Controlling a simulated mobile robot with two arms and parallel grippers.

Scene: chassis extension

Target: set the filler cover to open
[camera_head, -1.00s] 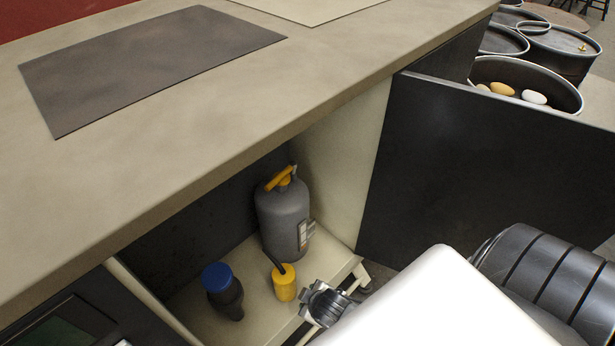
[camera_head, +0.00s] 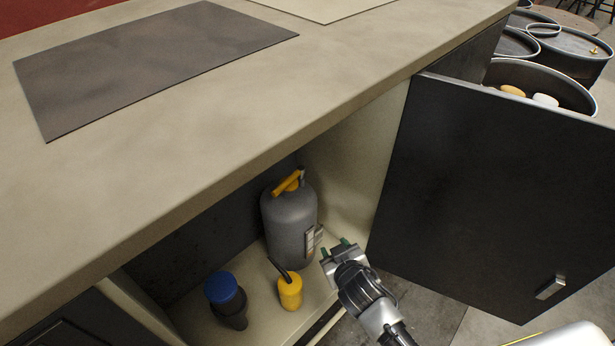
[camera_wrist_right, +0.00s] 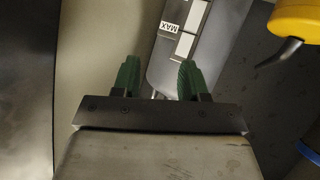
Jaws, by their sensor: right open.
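A grey tank (camera_head: 287,225) stands upright inside the open cabinet, with a yellow part (camera_head: 287,182) on top. I cannot tell for sure which part is the filler cover. A pale gauge strip (camera_head: 310,240) is on the tank's right side; in the right wrist view the strip (camera_wrist_right: 186,43) carries the word MAX. My right gripper (camera_head: 334,246), with green fingers, is at the cabinet opening, to the right of the tank. In the right wrist view its fingers (camera_wrist_right: 159,72) are apart and empty, pointing towards the tank's gauge side. The yellow top is not seen there. My left gripper is not in view.
A yellow can (camera_head: 290,292) with a dark spout and a blue-capped bottle (camera_head: 225,298) stand beside the tank. The open dark door (camera_head: 490,180) flanks the right. The counter edge (camera_head: 230,150) overhangs the cabinet. Drums (camera_head: 540,80) stand beyond the door.

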